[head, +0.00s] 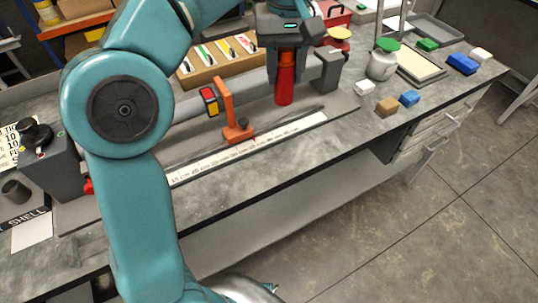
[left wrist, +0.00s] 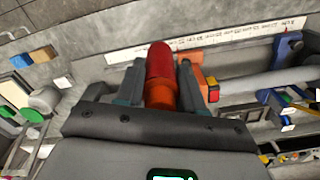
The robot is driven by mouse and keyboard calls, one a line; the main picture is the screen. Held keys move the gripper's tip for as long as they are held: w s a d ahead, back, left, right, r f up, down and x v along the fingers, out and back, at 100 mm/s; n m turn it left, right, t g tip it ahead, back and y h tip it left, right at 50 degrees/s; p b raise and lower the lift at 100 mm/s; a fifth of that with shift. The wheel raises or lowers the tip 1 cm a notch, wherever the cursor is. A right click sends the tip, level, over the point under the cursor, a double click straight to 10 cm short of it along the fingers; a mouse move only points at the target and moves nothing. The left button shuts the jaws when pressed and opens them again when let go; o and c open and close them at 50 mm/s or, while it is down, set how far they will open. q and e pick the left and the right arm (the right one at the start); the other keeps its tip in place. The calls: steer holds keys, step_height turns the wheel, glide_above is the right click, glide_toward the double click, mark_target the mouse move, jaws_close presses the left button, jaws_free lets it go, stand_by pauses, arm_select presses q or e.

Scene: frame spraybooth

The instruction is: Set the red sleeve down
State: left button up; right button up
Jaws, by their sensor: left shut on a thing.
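The red sleeve (head: 285,88) is an upright red cylinder in the middle of the head view, with an orange-red upper part. My left gripper (head: 287,68) points down and is shut on its upper part. In the left wrist view the sleeve (left wrist: 159,62) stands out between the two grey fingers of the gripper (left wrist: 160,88). Its lower end is close above or on the grey bench fixture; I cannot tell whether it touches. My right gripper is not in view.
A grey bar fixture (head: 330,70) runs behind the sleeve. An orange bracket (head: 238,132) and a white ruler (head: 250,148) are nearby. Blue (head: 409,98), tan (head: 387,107) and white (head: 365,88) blocks lie to the right, near a jar (head: 381,65). The bench front right of the ruler is clear.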

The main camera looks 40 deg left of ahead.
mark_target(284, 104)
arm_select(q)
steer(key=f, duration=0.1)
steer(key=s+f+b, duration=0.1)
steer(key=f, duration=0.1)
steer(key=f+b, duration=0.1)
steer(key=f, duration=0.1)
steer(key=shift+s+d, duration=0.2)
steer(key=shift+d, duration=0.2)
steer(key=shift+w+a+f+b, duration=0.1)
steer(key=shift+f+b, duration=0.65)
steer(key=shift+f, duration=2.65)
steer(key=shift+w+f+b, duration=0.1)
steer(key=shift+f+b, duration=0.65)
steer(key=shift+f, duration=2.65)
steer(key=shift+w+f, duration=0.1)
steer(key=shift+f, duration=0.05)
steer(key=o, duration=1.1)
step_height(284, 104, up, 12)
steer(key=p, duration=0.3)
